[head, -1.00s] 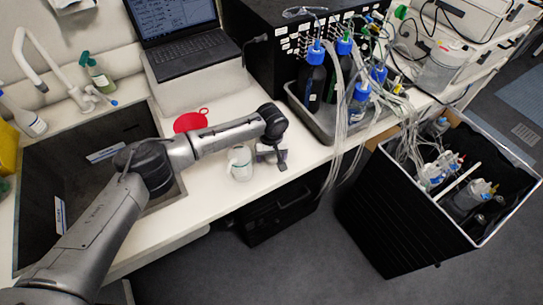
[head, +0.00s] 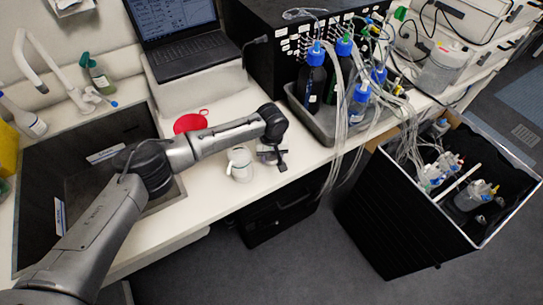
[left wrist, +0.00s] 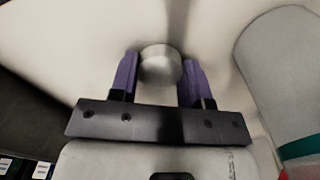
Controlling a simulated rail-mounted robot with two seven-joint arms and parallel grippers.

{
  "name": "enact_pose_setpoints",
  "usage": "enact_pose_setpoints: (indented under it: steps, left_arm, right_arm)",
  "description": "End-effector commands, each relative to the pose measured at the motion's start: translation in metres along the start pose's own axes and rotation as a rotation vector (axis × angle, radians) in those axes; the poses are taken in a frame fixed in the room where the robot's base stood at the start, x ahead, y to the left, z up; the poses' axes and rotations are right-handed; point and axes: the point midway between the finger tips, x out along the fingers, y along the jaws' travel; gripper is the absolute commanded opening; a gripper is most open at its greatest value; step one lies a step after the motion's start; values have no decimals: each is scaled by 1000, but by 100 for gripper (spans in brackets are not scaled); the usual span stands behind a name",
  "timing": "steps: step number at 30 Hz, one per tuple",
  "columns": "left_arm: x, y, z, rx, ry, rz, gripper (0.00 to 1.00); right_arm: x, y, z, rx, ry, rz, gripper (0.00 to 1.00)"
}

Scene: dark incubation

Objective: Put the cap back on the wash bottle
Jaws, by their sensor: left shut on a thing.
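My left gripper (head: 273,157) is low over the white bench near its front edge. In the left wrist view its purple fingers (left wrist: 160,78) are shut on a small round grey-white thing (left wrist: 160,64), which looks like the cap. The head view hardly shows what is between the fingers. A small white bottle (head: 239,165), which looks like the wash bottle, stands upright on the bench just left of the gripper. A gap separates them. I cannot make out its opening clearly. My right gripper is not in view.
A red round piece (head: 190,123) lies behind my forearm. A grey tray (head: 318,126) with blue-capped bottles and tubes stands to the right. The laptop (head: 180,40) is behind and the sink (head: 45,165) is at left. The bench front edge is close to the gripper.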

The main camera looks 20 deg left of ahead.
Motion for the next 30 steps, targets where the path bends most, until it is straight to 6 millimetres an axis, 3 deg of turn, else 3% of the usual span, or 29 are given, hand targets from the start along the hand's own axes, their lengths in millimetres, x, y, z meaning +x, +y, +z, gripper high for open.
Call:
enact_pose_setpoints:
  steps: [8,21,30]
  left_arm:
    - [-34,0,-1,0,4,5,22]
    - [-85,65,52,3,2,3,22]
    - [-104,86,71,1,1,2,22]
  right_arm:
    - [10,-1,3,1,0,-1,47]
    - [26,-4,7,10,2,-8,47]
    - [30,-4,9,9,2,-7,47]
